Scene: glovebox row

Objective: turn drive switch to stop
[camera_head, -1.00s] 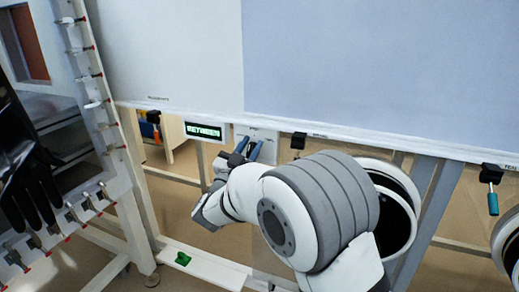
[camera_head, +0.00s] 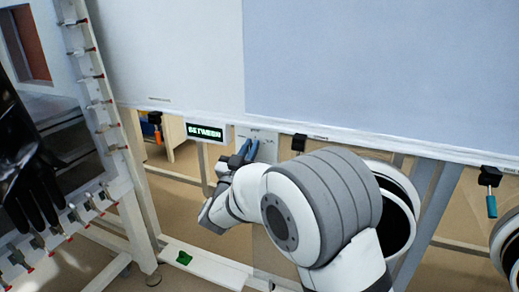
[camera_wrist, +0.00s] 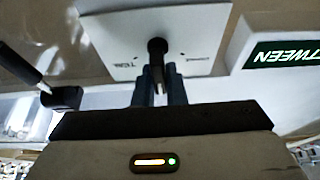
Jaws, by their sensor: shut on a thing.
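The drive switch is a black knob (camera_wrist: 157,46) on a white plate (camera_wrist: 112,32) in the wrist view. The plate also shows at the front edge of the cabinet in the head view (camera_head: 268,146). My gripper (camera_wrist: 159,84) has its two blue-grey fingers on either side of the switch's narrow lever and is shut on it. In the head view my gripper (camera_head: 248,149) hides most of the switch. The small lettering on the plate is too small to read.
A black clamp with a blue handle (camera_head: 491,190) hangs at the right, and another black fitting (camera_head: 299,142) is just right of the plate. A rack with black gloves (camera_head: 42,190) stands at the left. A green object (camera_head: 183,258) lies on the low white rail.

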